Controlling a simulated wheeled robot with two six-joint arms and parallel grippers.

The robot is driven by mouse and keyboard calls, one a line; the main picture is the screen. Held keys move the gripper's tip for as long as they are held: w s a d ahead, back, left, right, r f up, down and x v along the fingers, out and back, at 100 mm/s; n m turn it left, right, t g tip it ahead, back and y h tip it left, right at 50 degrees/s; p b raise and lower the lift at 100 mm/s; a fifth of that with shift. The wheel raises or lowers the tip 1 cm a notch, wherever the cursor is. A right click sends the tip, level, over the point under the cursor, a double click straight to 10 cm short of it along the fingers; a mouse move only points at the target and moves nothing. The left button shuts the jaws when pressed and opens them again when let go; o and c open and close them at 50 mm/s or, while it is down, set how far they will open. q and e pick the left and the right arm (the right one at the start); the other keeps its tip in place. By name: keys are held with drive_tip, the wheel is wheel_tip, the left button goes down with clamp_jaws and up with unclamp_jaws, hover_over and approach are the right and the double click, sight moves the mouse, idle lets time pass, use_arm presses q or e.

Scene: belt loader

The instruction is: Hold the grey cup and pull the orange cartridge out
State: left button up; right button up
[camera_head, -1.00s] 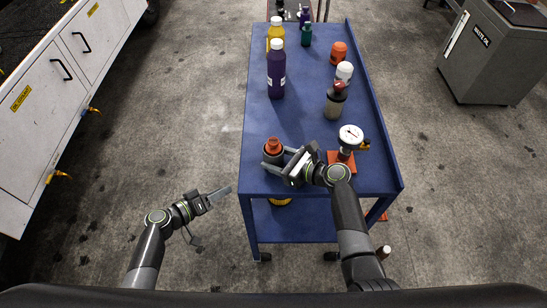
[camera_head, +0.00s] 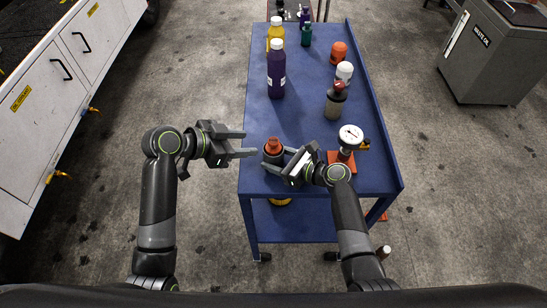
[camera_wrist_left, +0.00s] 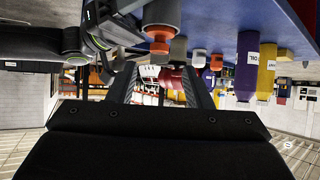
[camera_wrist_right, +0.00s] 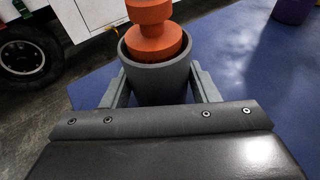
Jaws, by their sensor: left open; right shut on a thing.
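The grey cup (camera_wrist_right: 160,83) stands near the front left of the blue cart top, with the orange cartridge (camera_wrist_right: 152,38) seated in it and its upper part above the rim. In the head view the cartridge (camera_head: 273,145) shows as an orange top over the grey cup (camera_head: 272,159). My right gripper (camera_head: 276,163) is shut on the cup from the right, one finger on each side. My left gripper (camera_head: 253,144) is open and empty, just left of the cup, its fingers pointing right toward it. The left wrist view shows the cup (camera_wrist_left: 161,14) upside down at the top.
A dial gauge (camera_head: 350,136) on an orange base stands right of my right gripper. A dark bottle (camera_head: 335,103), a purple bottle (camera_head: 276,75) and other bottles stand farther back on the blue cart (camera_head: 305,120). The cart has a raised right edge.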

sight(269, 143)
use_arm(q)
drive_tip(key=shift+x, duration=4.35)
clamp_jaws()
drive_tip(key=shift+r, duration=0.65)
wheel_tip(269, 143, up, 8)
use_arm(e)
drive_tip(key=o, duration=0.8)
drive_tip(key=shift+o, duration=0.2)
